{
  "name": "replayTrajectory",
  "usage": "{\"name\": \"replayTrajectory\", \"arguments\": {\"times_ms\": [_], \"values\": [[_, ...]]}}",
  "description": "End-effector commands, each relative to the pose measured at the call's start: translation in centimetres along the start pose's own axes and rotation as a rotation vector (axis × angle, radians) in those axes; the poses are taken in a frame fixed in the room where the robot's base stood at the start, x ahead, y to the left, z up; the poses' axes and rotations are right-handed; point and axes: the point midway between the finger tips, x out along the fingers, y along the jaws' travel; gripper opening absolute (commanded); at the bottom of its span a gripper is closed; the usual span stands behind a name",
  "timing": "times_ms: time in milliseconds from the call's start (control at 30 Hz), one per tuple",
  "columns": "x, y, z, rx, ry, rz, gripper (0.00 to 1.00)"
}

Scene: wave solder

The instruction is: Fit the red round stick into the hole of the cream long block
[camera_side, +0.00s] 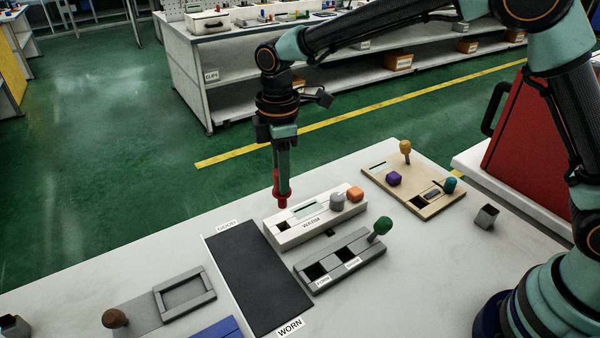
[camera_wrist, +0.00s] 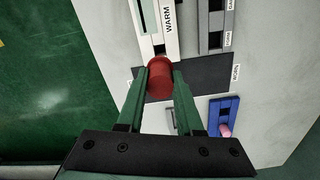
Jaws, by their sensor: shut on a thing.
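The cream long block (camera_side: 318,226), labelled WARM, lies on the white table. Its dark square hole (camera_side: 282,226) is at its left end; a pale slot, a grey knob and an orange knob sit further right. My gripper (camera_side: 283,188) is upright and shut on the red round stick (camera_side: 281,201), which hangs above the hole end, seemingly just clear of the block. In the wrist view the red stick (camera_wrist: 159,78) is between my fingertips, in front of the end of the cream block (camera_wrist: 146,42). The stick hides part of that end, so its exact alignment cannot be told.
A grey block (camera_side: 340,262) with a green knob stands in front, and a wooden board (camera_side: 430,200) with coloured pieces stands behind right. A black mat (camera_side: 258,275) lies left. A grey tray (camera_side: 186,293) and a small grey cup (camera_side: 487,217) are farther off.

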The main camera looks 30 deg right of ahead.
Motion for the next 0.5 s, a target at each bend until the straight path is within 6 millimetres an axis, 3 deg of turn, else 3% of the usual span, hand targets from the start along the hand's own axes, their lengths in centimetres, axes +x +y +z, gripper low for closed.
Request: {"name": "replayTrajectory", "arguments": {"times_ms": [500], "values": [[2.6, -0.1, 0.0, 0.0, -0.001, -0.002, 0.0]]}}
